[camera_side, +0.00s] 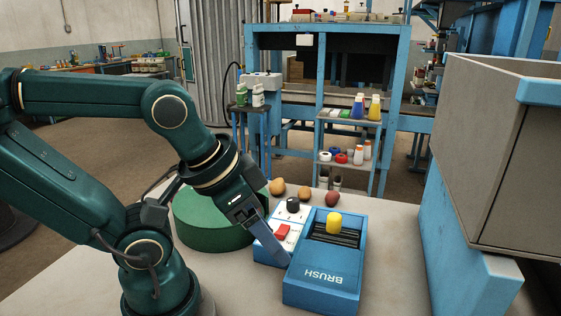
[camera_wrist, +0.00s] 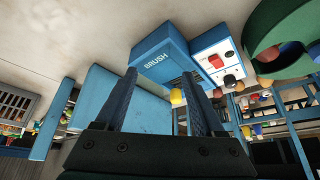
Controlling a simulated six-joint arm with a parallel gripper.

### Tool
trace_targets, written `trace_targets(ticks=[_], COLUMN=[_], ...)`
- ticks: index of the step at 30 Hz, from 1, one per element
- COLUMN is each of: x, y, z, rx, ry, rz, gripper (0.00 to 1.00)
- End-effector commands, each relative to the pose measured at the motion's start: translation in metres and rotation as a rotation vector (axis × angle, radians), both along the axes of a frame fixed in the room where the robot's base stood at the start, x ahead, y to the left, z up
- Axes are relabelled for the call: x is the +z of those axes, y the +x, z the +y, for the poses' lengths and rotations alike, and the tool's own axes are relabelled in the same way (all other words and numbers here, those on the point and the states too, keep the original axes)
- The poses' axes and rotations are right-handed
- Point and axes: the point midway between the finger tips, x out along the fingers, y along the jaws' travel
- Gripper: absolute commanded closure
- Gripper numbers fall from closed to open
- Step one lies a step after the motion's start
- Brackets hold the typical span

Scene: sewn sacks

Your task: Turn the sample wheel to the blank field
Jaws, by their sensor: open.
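No wheel with readable fields shows clearly. A round green drum (camera_side: 212,222) stands left of the control box; its top is partly hidden by my arm. In the wrist view a round green body (camera_wrist: 262,62) at the upper right has colored shapes inside its outline. A white control panel (camera_side: 267,242) carries a black knob (camera_side: 293,205) and a red switch (camera_side: 283,231). They also show in the wrist view, the knob (camera_wrist: 230,80) and the switch (camera_wrist: 215,61). My gripper (camera_side: 273,248) is open and empty, pointing down over the panel's left side; its wrist-view fingers (camera_wrist: 160,74) are apart.
A blue box marked BRUSH (camera_side: 322,278) with a black slotted top and a yellow knob (camera_side: 334,223) adjoins the panel. Several brownish round lumps (camera_side: 304,193) lie behind. A large grey bin (camera_side: 490,150) on blue supports stands right.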

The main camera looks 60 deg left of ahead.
Motion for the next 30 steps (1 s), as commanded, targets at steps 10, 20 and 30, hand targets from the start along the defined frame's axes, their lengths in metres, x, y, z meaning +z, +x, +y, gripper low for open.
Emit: trace_targets(ticks=[10, 20, 30], x=[0.002, 0.0, -0.021], y=[0.001, 0.015, 0.035], z=[0.071, 0.161, 0.234], rx=[-0.254, -0.465, -0.665], ry=[0.435, 0.765, 0.924], rz=[0.266, 0.763, 1.256], gripper=[0.28, 0.28, 0.28])
